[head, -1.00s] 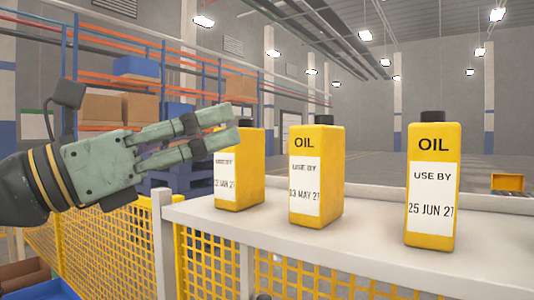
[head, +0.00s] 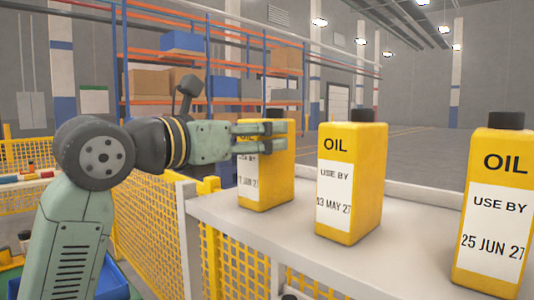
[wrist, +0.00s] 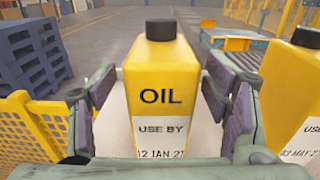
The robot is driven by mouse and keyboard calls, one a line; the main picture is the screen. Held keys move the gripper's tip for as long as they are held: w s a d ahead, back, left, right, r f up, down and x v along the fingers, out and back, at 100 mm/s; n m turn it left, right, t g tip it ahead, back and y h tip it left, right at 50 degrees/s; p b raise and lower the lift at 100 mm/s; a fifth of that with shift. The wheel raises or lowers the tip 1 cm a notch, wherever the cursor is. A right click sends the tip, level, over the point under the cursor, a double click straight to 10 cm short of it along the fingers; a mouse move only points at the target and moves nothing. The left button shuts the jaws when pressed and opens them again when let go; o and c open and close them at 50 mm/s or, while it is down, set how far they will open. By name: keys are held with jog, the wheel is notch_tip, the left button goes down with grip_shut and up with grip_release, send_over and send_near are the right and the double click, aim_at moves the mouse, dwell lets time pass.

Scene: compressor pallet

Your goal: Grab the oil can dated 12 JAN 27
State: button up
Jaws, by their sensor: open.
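The yellow oil can dated 12 JAN 27 (head: 270,185) stands upright at the left end of the white shelf (head: 288,232). Its date label is partly hidden by my fingers in the head view. In the wrist view the 12 JAN 27 can (wrist: 160,75) is centred between my two fingers, its date readable at the bottom edge. My gripper (head: 284,137) is open, at the upper part of this can, one finger on each side. I cannot tell whether either finger touches it.
A can dated 03 MAY 27 (head: 350,185) stands close to the right, and one dated 25 JUN 27 (head: 495,215) further right. Yellow mesh fencing (head: 150,235) runs below and left of the shelf. Blue pallets (wrist: 35,55) lie beyond.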

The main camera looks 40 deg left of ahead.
jog(key=w, duration=0.3)
jog(key=shift+d+p, duration=0.15)
jog(key=shift+p, duration=0.15)
jog(key=shift+c, duration=0.4)
grip_shut()
jog(key=shift+r, duration=0.1)
